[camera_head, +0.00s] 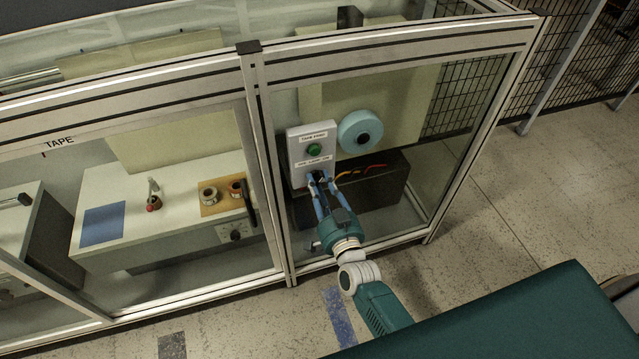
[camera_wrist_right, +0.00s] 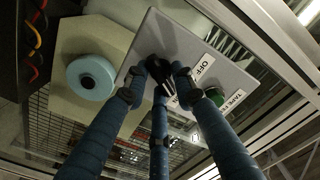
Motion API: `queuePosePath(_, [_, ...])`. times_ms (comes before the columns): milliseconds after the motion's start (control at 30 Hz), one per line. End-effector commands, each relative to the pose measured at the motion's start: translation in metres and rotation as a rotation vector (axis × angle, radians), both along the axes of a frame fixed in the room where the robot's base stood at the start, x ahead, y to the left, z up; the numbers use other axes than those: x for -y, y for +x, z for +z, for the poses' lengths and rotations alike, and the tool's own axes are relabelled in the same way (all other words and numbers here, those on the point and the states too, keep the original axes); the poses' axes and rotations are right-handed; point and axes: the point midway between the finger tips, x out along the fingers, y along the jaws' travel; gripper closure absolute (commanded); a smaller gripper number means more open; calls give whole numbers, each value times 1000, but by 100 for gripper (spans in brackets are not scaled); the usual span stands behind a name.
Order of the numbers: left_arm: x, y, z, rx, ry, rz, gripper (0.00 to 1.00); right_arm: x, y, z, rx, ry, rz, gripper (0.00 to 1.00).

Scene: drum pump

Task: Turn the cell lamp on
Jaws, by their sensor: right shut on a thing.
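A grey control box (camera_head: 297,151) is mounted on the cell's front, at the right-hand bay. It has a green button (camera_head: 314,150) at the top and a white label (camera_head: 313,162) below it. In the right wrist view a black switch knob (camera_wrist_right: 158,68) sits on the box, beside a label reading OFF (camera_wrist_right: 205,64). My right gripper (camera_head: 320,177) is at the lower part of the box, its blue fingers shut around the knob. The fingers hide much of the knob, so I cannot tell its setting. My left gripper is not in view.
A light blue round reel (camera_head: 349,131) is right of the box, with red and yellow cables (camera_head: 362,169) below. Aluminium frame posts (camera_head: 270,190) and clear panels enclose a bench with tape rolls (camera_head: 209,193). The floor at the right (camera_head: 500,200) is clear.

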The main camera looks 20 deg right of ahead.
Motion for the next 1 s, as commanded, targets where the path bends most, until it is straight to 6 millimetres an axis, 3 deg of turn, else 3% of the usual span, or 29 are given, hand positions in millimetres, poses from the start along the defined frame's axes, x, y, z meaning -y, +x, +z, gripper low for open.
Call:
queuePosePath(133, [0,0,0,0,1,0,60,5,0,-1,-1,4,-8,100])
queuePosePath(167, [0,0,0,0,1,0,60,5,0,-1,-1,4,-8,73])
queuePosePath(233, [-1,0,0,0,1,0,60,5,0,-1,-1,3,-8,62])
queuePosePath(633, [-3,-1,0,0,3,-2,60,1,-10,-2,-2,2,-2,62])
queuePosePath(1000, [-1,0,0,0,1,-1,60,4,-85,-2,-5,2,-4,62])
